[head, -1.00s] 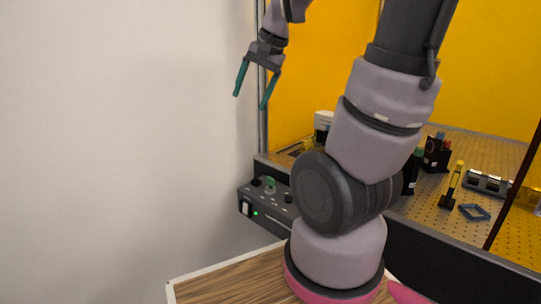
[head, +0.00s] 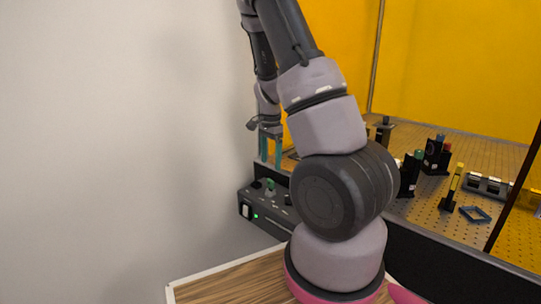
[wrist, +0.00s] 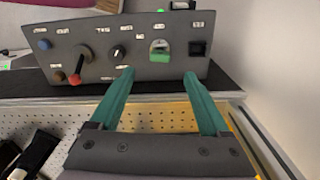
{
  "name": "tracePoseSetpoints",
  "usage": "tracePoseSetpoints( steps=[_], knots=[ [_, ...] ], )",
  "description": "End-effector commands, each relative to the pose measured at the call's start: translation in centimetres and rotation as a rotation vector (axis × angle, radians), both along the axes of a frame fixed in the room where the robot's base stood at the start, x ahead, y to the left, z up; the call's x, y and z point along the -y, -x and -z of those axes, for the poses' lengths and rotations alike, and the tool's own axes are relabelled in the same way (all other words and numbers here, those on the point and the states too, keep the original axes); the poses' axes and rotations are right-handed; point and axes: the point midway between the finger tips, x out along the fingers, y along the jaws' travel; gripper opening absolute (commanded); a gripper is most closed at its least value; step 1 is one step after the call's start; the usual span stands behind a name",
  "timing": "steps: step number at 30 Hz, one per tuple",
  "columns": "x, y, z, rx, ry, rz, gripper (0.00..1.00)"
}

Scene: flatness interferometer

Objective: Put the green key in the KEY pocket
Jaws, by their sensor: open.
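The green key (head: 270,184) stands in the top panel of a dark control box (head: 262,211). In the wrist view the green key (wrist: 160,57) sits in a pale metal lock fitting, between a black knob and a dark square switch. My gripper (head: 270,163) is open and empty, its teal fingers pointing down just above the key. In the wrist view the fingertips (wrist: 158,74) are spread to either side of the key, and I see no contact. I cannot make out a KEY pocket in either view.
The box carries a red-tipped lever (wrist: 75,79), a blue button (wrist: 44,44) and several knobs. A perforated optical table (head: 430,216) with black mounts (head: 437,155) and a blue frame (head: 474,214) lies to the right. A white wall is close on the left.

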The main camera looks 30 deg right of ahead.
Motion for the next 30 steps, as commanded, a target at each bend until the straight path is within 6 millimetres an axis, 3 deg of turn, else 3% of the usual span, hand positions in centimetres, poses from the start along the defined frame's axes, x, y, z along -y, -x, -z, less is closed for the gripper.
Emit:
tracePoseSetpoints(
  steps=[9,15,28,30],
  knots=[
    [0.0,0.1,5.8,-0.003,-0.001,0.000,0.80],
    [0.0,0.1,8.3,-0.002,-0.002,-0.001,0.80],
    [-0.1,0.0,9.2,0.000,-0.001,-0.003,0.80],
    [-0.1,0.0,9.2,0.000,-0.001,-0.003,0.53]
  ],
)
